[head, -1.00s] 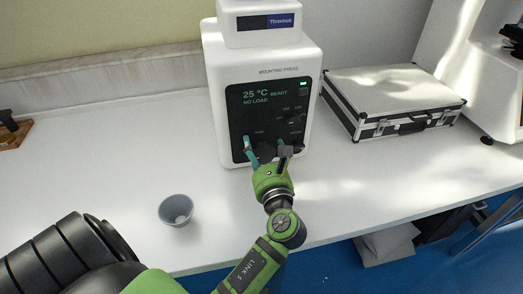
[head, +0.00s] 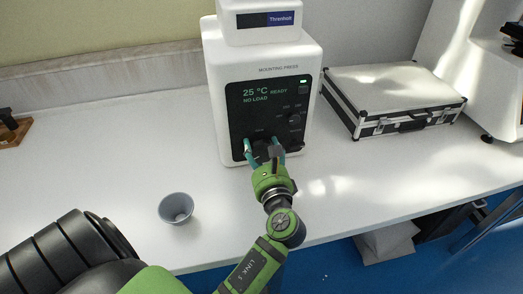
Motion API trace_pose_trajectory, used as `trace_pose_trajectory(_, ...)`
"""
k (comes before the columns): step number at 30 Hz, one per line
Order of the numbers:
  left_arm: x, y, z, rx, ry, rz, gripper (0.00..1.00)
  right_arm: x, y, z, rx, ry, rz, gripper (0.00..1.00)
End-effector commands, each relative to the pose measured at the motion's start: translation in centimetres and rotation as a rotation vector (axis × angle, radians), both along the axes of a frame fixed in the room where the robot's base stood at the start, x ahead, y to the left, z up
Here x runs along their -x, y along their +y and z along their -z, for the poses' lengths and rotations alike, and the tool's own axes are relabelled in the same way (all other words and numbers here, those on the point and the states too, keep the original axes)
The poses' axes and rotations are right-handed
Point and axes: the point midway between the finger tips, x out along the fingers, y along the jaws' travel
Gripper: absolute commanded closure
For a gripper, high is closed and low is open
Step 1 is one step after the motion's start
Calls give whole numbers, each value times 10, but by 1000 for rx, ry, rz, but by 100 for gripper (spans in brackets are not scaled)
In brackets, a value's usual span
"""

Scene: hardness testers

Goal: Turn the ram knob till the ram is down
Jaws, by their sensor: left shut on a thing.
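The white mounting press (head: 214,95) stands at the back middle of the bench, with a black front panel reading 25 °C READY, NO LOAD. The ram itself does not show. My right gripper is not in view.
A grey cup (head: 176,208) stands on the white bench (head: 110,150) left of my arm. A silver and black case (head: 390,95) lies right of the press. Another small dark knob (head: 294,120) is on the panel's right side. The bench left of the press is mostly clear.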

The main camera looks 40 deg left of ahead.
Motion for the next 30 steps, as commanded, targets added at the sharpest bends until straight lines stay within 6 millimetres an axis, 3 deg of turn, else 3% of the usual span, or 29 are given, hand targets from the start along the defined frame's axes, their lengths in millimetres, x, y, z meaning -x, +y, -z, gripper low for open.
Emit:
trace_pose_trajectory(1,-1,2,-11,10,-49,-1,66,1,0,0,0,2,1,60)
trace_pose_trajectory(15,0,4,-9,202,-275,-3,67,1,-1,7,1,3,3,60)
trace_pose_trajectory(30,1,6,-9,247,-328,-7,67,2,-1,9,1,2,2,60)
